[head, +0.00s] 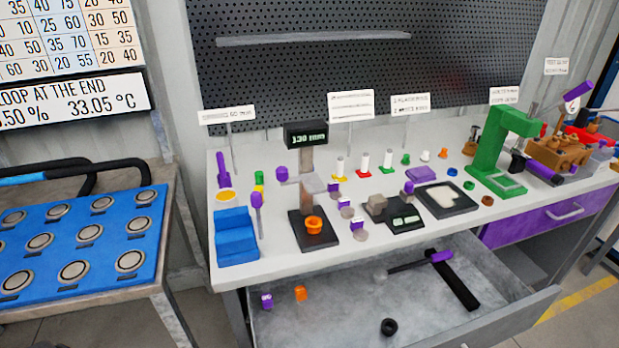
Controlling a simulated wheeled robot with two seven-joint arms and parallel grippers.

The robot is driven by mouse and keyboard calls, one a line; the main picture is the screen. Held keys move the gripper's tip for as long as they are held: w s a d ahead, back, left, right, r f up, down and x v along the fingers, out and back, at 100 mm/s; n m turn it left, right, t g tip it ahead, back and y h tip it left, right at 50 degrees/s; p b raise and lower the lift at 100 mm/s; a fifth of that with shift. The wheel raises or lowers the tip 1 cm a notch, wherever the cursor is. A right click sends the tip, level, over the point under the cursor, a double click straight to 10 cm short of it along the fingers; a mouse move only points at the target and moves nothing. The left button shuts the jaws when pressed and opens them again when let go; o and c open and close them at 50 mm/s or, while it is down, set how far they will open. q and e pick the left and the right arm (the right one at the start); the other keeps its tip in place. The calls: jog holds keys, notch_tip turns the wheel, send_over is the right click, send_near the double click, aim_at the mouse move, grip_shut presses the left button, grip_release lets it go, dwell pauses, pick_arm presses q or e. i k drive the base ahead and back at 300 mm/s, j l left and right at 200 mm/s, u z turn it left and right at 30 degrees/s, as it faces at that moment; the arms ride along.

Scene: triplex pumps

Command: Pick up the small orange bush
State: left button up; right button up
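Several small orange parts are in the head view, and I cannot tell for certain which one is the bush. An orange ring-shaped part (314,224) sits on the dark base of the gauge stand (306,165), whose display reads about 130 mm. A small orange piece (300,292) stands inside the open drawer (350,318). Another small orange piece (443,153) stands at the back of the bench, beside a white-topped one. A brownish-orange ring (487,200) lies near the green press. Neither of my grippers is in view.
The white bench (280,262) is crowded with small parts. A blue stepped block (236,238) stands at its left front, a green press (500,150) at its right. The drawer juts out below the bench. A blue tray (85,240) rests on a cart at left.

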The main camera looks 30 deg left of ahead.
aim_at(313, 223)
jog(key=i+l+u, duration=0.1)
jog(key=u, duration=0.35)
jog(key=l+u, duration=0.1)
jog(key=u, duration=0.35)
jog(key=i+l+u, duration=0.1)
jog(key=u, duration=0.3)
jog(key=l+u, duration=0.25)
jog(key=u, duration=0.2)
jog(key=l+u, duration=0.15)
jog(key=u, duration=0.3)
